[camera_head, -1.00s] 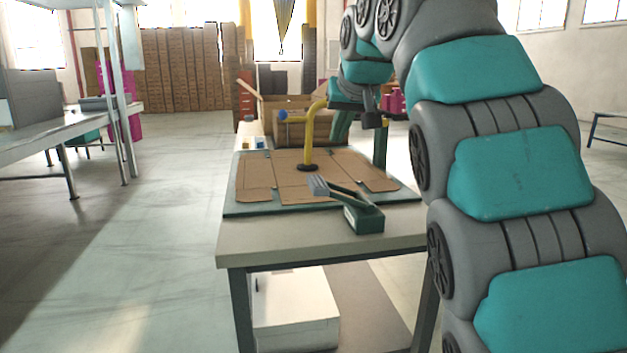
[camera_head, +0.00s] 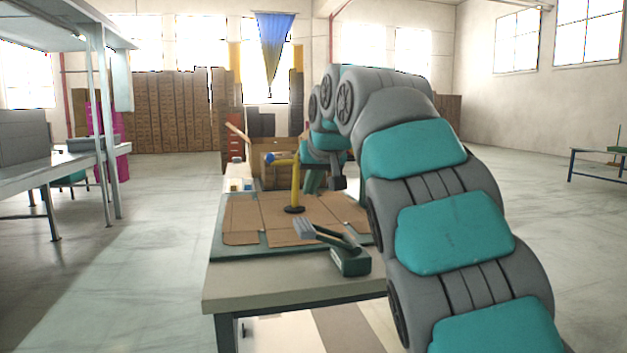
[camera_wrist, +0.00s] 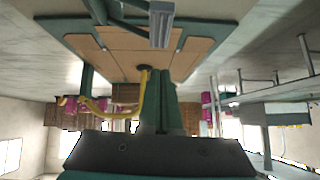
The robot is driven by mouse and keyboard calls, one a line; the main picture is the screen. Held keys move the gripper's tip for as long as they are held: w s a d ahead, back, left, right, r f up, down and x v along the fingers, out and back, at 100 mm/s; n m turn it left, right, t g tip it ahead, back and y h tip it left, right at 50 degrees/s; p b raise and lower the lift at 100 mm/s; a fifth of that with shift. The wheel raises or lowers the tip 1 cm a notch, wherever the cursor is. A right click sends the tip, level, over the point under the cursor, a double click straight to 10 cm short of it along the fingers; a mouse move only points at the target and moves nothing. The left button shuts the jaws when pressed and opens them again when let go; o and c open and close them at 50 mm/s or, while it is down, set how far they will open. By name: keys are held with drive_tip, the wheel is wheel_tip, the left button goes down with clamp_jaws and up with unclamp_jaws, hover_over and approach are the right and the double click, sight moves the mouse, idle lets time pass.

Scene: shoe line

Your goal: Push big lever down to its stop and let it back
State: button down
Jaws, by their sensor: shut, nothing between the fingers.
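A grey lever (camera_head: 318,233) with a broad ribbed end rises tilted from a dark green base (camera_head: 350,262) at the table's near right; its ribbed end shows at the top of the wrist view (camera_wrist: 161,24). A yellow bent post (camera_head: 296,185) with a blue knob (camera_head: 269,158) stands on a dark round foot behind it. I cannot tell for sure which is the big lever. My gripper (camera_wrist: 163,80) is shut and empty, its dark green fingers beside the yellow post in the wrist view. In the head view my arm partly hides it.
Flat brown cardboard (camera_head: 240,222) lies on a green board (camera_head: 226,254) on the table (camera_head: 270,286). An open carton (camera_head: 268,176) stands behind. A grey bench (camera_head: 30,176) is at left. The floor between bench and table is clear.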

hover_over(300, 224)
drive_tip(key=s+d, duration=0.1)
drive_tip(key=d, duration=0.1)
drive_tip(key=f, duration=0.4)
drive_tip(key=shift+a, duration=0.25)
drive_tip(key=shift+s+f, duration=0.1)
drive_tip(key=shift+f, duration=0.2)
drive_tip(key=shift+a+f, duration=0.1)
drive_tip(key=shift+f, duration=1.3)
drive_tip(key=shift+s+a+f+n+h+b, duration=0.2)
drive_tip(key=shift+a+f+n+h+b, duration=0.1)
drive_tip(key=shift+a+f+h, duration=0.25)
drive_tip(key=f+h, duration=0.1)
drive_tip(key=a+f+n+t, duration=0.1)
drive_tip(key=f, duration=0.1)
drive_tip(key=f+h+b, duration=0.1)
drive_tip(key=f, duration=0.1)
drive_tip(key=shift+s+a+n+h, duration=0.25)
drive_tip(key=shift+a+n+h, duration=0.05)
drive_tip(key=shift+a+h, duration=0.05)
drive_tip(key=shift+a+f+n+t+h, duration=0.1)
drive_tip(key=shift+f+n+t+h, duration=0.3)
drive_tip(key=shift+f, duration=0.5)
